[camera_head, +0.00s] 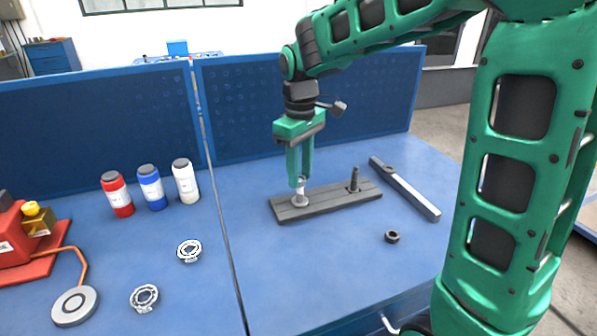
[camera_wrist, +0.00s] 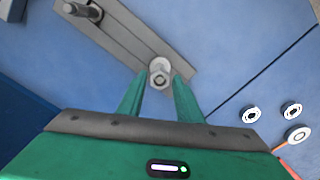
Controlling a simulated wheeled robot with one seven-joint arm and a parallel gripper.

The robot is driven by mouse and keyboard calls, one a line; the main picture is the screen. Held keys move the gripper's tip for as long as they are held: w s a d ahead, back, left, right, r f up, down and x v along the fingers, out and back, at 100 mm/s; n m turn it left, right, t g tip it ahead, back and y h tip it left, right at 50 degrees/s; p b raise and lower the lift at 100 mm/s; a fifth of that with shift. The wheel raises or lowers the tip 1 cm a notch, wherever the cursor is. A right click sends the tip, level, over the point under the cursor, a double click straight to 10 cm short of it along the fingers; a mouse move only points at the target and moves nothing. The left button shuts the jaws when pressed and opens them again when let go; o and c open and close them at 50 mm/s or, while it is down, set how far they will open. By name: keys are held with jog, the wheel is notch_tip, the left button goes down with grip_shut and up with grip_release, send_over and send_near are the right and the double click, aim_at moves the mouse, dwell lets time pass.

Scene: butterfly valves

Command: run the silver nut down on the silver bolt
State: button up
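The silver bolt (camera_head: 300,200) stands upright at the left end of a grey plate (camera_head: 330,201), with a round silver base at its foot. In the wrist view the silver nut (camera_wrist: 160,79) shows end-on around the bolt's top; its height on the thread is hard to tell. My gripper (camera_head: 299,182) points straight down over this bolt. In the wrist view its green fingers (camera_wrist: 160,83) stand on either side of the nut, with a narrow gap showing at each side. The fingertips partly hide the bolt top in the head view.
A dark bolt (camera_head: 354,179) stands at the plate's right end. A loose dark nut (camera_head: 392,236) and a grey bar (camera_head: 404,188) lie nearby. Red, blue and white bottles (camera_head: 151,187) and two ring-shaped parts (camera_head: 189,251) are at left. A blue panel (camera_head: 310,100) closes the back.

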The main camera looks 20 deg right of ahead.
jog(key=n, duration=0.6)
jog(key=shift+n, duration=0.4)
jog(key=n, duration=0.6)
jog(key=shift+n, duration=0.4)
grip_shut()
